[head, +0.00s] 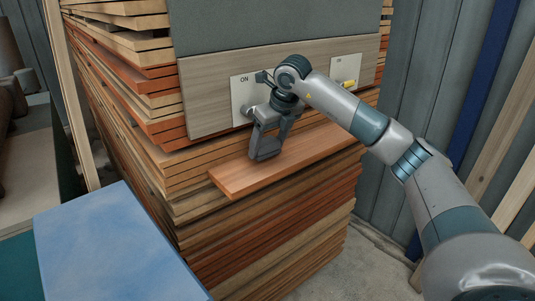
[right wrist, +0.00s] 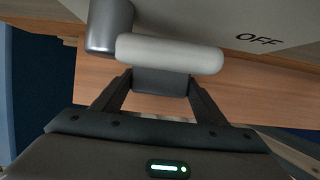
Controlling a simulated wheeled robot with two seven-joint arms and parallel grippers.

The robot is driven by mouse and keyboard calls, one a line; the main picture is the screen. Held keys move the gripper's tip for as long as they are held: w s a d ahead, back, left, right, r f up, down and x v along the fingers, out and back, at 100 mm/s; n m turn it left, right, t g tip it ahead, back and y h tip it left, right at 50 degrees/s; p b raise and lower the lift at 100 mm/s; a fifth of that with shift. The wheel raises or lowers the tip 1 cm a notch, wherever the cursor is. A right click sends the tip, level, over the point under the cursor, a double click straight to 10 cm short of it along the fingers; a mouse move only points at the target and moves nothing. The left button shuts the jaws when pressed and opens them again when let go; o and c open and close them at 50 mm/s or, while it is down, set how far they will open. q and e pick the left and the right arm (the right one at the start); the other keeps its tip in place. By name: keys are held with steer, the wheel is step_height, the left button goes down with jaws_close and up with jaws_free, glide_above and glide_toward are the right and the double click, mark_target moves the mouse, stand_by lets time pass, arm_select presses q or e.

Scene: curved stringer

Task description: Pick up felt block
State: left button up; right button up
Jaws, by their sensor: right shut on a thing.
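The felt block (right wrist: 160,82) is a small dark grey block in the right wrist view, between the tips of my right gripper (right wrist: 158,90). The fingers are shut on its two sides. In the head view my right gripper (head: 275,137) points down just above the front part of a reddish wooden shelf board (head: 240,178). I cannot clearly tell the block from the dark fingers there, nor whether it touches the board. My left gripper is not in view.
A pale rounded bar (right wrist: 170,54) on a grey cylinder (right wrist: 109,25) lies right beyond the block. A white ON plate (head: 241,92) and a plate with a yellow handle (head: 346,84) are on the wooden panel. Stacked boards (head: 270,240) stand below; a blue-topped surface (head: 115,245) is front left.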

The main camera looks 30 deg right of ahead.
steer(key=shift+b+v, duration=0.8)
steer(key=shift+v, duration=0.25)
steer(key=s+d+r+b, duration=0.3)
steer(key=s+r, duration=0.3)
steer(key=s, duration=0.4)
steer(key=shift+d+r+b, duration=0.3)
steer(key=shift+r+b, duration=0.1)
steer(key=shift+b, duration=0.35)
steer(key=shift+s, duration=0.1)
